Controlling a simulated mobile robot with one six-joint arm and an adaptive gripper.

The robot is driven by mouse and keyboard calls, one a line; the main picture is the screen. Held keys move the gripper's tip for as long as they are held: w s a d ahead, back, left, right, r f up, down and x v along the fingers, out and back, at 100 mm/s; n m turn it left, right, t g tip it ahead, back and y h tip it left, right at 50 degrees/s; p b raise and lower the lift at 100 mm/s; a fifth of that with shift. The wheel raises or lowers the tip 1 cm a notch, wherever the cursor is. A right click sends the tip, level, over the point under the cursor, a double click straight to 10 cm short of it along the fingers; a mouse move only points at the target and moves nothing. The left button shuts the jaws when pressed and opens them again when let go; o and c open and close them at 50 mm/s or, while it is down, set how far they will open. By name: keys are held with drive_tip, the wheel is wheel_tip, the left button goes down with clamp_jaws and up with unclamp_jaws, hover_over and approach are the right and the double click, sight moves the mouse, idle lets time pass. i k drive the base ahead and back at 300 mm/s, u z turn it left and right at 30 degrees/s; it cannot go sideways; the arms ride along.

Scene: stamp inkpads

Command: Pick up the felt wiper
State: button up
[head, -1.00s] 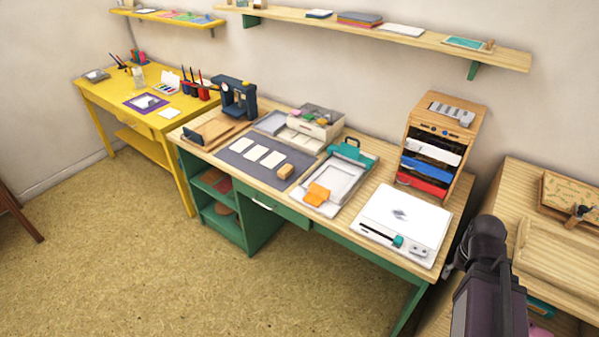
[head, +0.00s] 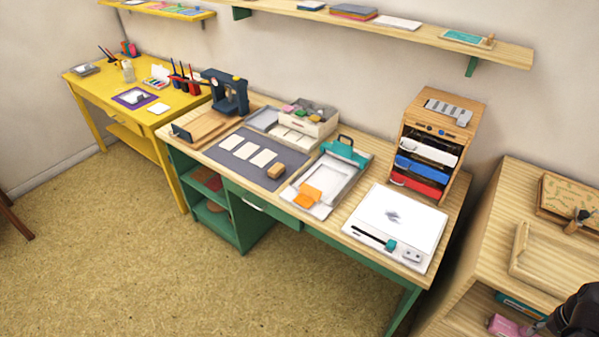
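I cannot make out the felt wiper for certain in the head view. A small pink block (head: 503,326) lies on the lower shelf of the wooden unit at the bottom right, partly cut off by the frame edge. A small tan block (head: 276,171) sits on the grey mat (head: 228,163) of the middle desk. A dark part of my arm shows in the bottom right corner; the fingers of my gripper are not visible, and nothing is seen held.
The green-framed desk holds a white flat device (head: 396,226), a teal-clamped tray (head: 343,158), a drawer box (head: 432,145) and a divided box (head: 303,122). The wooden unit (head: 487,226) stands at right, a yellow table (head: 92,98) at left. The floor in front is clear.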

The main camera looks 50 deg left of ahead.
sight(278, 170)
drive_tip(key=z, duration=1.05)
drive_tip(key=k, duration=1.05)
drive_tip(key=u, duration=4.15)
drive_tip(key=i, duration=0.1)
drive_tip(key=z, duration=2.05)
